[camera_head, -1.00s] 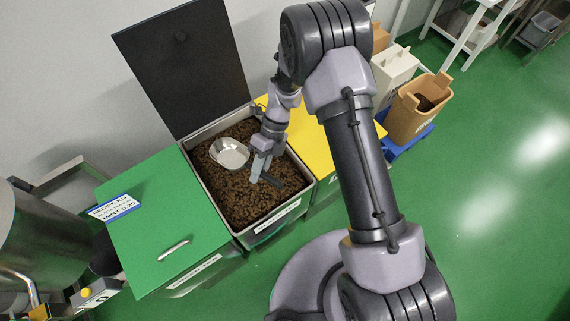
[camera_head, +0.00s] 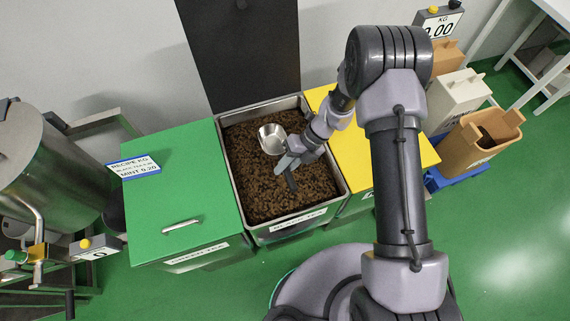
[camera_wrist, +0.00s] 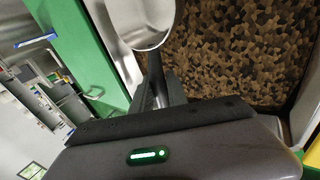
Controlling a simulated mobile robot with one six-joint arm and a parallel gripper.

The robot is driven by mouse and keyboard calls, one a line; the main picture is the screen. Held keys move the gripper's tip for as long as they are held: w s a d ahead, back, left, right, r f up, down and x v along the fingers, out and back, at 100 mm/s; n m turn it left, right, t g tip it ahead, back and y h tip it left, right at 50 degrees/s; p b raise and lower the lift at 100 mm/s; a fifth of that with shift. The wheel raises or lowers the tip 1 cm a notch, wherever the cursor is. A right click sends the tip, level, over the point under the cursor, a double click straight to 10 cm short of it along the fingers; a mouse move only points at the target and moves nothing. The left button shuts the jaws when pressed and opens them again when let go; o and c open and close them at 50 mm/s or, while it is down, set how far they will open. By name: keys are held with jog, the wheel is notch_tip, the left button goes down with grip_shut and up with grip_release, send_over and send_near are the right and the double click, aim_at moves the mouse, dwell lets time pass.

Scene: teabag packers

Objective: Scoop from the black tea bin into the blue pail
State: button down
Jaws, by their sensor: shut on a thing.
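The black tea bin (camera_head: 339,187) is open, its dark lid (camera_head: 240,50) raised at the back, and it is full of brown tea pieces, which also show in the wrist view (camera_wrist: 240,45). My gripper (camera_head: 289,163) is shut on the handle of a metal scoop (camera_head: 271,139). The scoop's bowl is over the tea, toward the back left of the bin. In the wrist view the scoop (camera_wrist: 143,18) is at the top, its bowl shiny, with no tea seen in the visible part. I cannot make out the blue pail in either view.
A closed green bin (camera_head: 185,190) stands to the left and a yellow-lidded bin (camera_head: 402,155) to the right. A large metal drum (camera_head: 50,165) is at far left. Tan and white containers (camera_head: 478,142) stand at right. Green floor is free at lower right.

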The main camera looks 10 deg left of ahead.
notch_tip(320, 180, down, 12)
jog(key=b, duration=0.8)
jog(key=shift+f, duration=0.1)
